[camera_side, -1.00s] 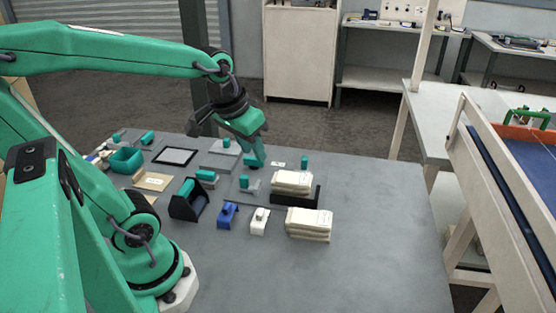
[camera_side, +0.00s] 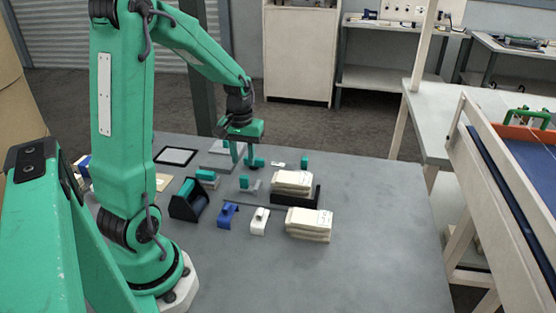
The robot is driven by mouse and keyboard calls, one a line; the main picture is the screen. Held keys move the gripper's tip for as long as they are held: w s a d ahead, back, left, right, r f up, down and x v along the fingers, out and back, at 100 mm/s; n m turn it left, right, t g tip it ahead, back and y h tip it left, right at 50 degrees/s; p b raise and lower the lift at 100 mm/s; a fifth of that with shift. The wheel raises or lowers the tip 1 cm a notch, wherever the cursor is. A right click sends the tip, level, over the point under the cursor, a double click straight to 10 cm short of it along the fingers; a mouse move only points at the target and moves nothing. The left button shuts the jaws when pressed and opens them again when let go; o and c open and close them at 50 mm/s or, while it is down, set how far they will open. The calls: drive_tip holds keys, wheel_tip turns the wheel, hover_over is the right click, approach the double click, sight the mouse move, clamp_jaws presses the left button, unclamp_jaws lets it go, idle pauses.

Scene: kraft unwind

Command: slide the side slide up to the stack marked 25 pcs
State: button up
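Two stacks of cream kraft pieces lie on the grey table. One stack (camera_side: 292,182) sits in a black holder (camera_side: 308,198); the other stack (camera_side: 308,224) lies in front of it on the bare table. Their markings are too small to read, so I cannot tell which says 25 pcs. A small grey piece with a teal knob (camera_side: 245,182) stands left of the black holder; it may be the side slide, but I cannot be sure. My gripper (camera_side: 244,158) points down behind it, fingers apart, beside a teal block (camera_side: 256,162). I see nothing held between the fingers.
A black holder with a roll (camera_side: 188,200), a blue piece (camera_side: 228,214) and a white piece (camera_side: 260,222) stand in front. Another teal knob (camera_side: 304,162) stands behind the stacks. The table's right side (camera_side: 385,220) is clear.

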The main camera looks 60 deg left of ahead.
sight(244, 176)
drive_tip(key=shift+a+f, duration=0.2)
drive_tip(key=shift+f, duration=0.1)
drive_tip(key=shift+f, duration=3.8)
